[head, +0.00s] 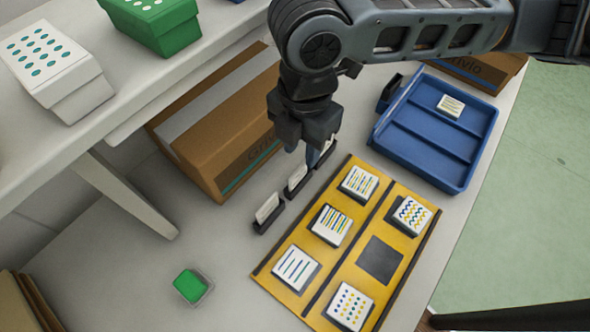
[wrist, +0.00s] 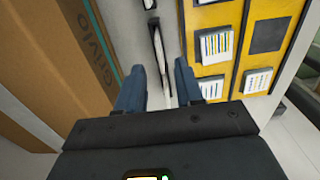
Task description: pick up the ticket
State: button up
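White tickets stand upright in small dark holders in a row left of the yellow board: a near one (head: 267,207), a middle one (head: 297,177) and a far one (head: 326,150) partly hidden by my gripper (head: 311,150). I cannot tell which one the task means. My gripper points down at the far end of this row. In the wrist view my gripper (wrist: 160,66) has its two blue fingers apart, with a thin upright ticket (wrist: 158,48) seen edge-on in the gap between them. I cannot tell whether the fingers touch it.
The yellow board (head: 322,267) holds several patterned tiles and one bare dark square (head: 380,260). A blue tray (head: 478,150) with a white card (head: 450,106) stands behind it. A cardboard box (head: 215,140) is close left of my gripper. A green-filled dish (head: 191,286) sits front left.

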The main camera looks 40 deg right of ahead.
aim_at(299, 169)
jog(key=shift+w+a+f, duration=0.1)
jog(key=shift+f, duration=1.85)
jog(key=shift+w+a+f, duration=0.1)
jog(key=shift+f, duration=1.8)
jog(key=shift+c, duration=0.4)
grip_shut()
